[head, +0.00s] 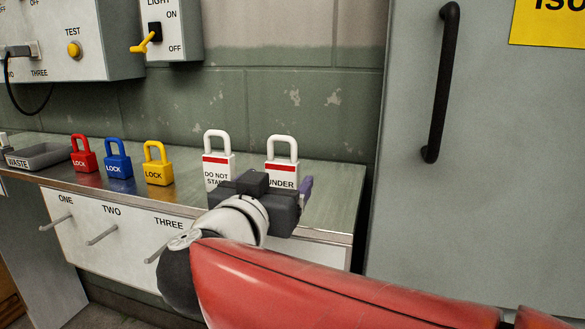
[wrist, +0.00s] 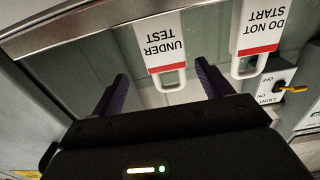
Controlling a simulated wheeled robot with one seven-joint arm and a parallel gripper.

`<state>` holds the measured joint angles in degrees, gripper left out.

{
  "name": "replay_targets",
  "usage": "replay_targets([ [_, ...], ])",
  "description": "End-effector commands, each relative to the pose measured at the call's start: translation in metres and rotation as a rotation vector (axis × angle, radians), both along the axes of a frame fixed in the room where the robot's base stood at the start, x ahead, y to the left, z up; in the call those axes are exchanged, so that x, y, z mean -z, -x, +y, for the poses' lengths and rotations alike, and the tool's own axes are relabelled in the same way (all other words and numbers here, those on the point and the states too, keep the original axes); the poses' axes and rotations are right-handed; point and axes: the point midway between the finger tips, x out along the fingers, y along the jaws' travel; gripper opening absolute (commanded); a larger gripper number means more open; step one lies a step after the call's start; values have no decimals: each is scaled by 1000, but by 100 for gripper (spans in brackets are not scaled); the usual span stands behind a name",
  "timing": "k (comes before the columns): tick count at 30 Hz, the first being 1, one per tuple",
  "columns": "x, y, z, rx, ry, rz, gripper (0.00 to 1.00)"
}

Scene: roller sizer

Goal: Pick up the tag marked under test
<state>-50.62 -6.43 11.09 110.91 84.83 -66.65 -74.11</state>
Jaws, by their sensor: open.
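The tag marked UNDER TEST (head: 282,172) stands at the right end of the metal bench in the head view. It is white with a red band and a white loop, and my gripper hides its lower part. In the wrist view the same tag (wrist: 161,38) appears upside down, ahead of and between the spread fingers. In the head view my gripper (head: 300,188) is in front of the tag. Whether any finger touches the tag cannot be told.
A similar DO NOT START tag (head: 217,164) stands just left. Red (head: 84,160), blue (head: 118,165) and yellow (head: 158,172) locks and a WASTE tray (head: 45,156) are further left on the bench (head: 185,188). A grey cabinet (head: 480,160) stands close on the right.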

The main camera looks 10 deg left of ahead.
Motion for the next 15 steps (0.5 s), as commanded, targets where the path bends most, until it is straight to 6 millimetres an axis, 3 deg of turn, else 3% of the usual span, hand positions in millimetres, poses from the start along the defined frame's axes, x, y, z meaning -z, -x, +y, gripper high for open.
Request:
replay_targets([
  [15, 8, -63, 4, 1, 0, 0, 78],
])
